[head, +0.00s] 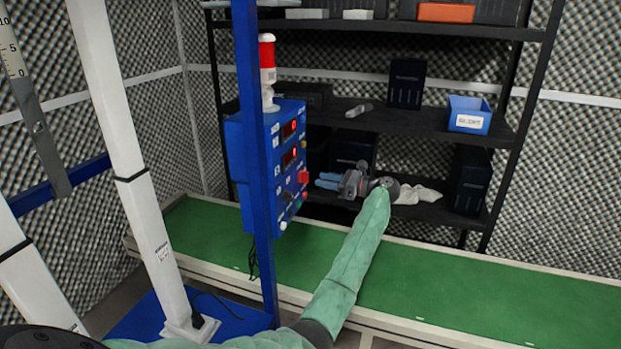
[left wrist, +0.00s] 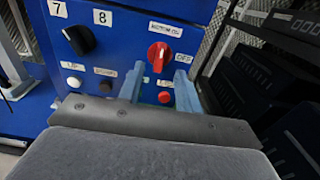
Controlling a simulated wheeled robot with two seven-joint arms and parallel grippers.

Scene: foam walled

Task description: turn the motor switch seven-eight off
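The blue control box (head: 285,165) stands on a blue post. Its red rotary motor switch (head: 303,177) faces right and also shows in the left wrist view (left wrist: 158,55), with an OFF label to its right and labels 7 and 8 at the upper left. The handle looks roughly upright; its exact angle is hard to tell. My left gripper (head: 326,181) is open and empty, its fingers pointing at the panel. In the left wrist view, the light blue fingers (left wrist: 160,85) are either side of the switch's lower part, seemingly just short of it. My right gripper is not in view.
A black knob (left wrist: 78,40), a white button (left wrist: 73,82) and a red button (left wrist: 165,97) are close by on the panel. A green conveyor (head: 440,290) runs below my arm. A black shelf (head: 420,120) with bins stands behind.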

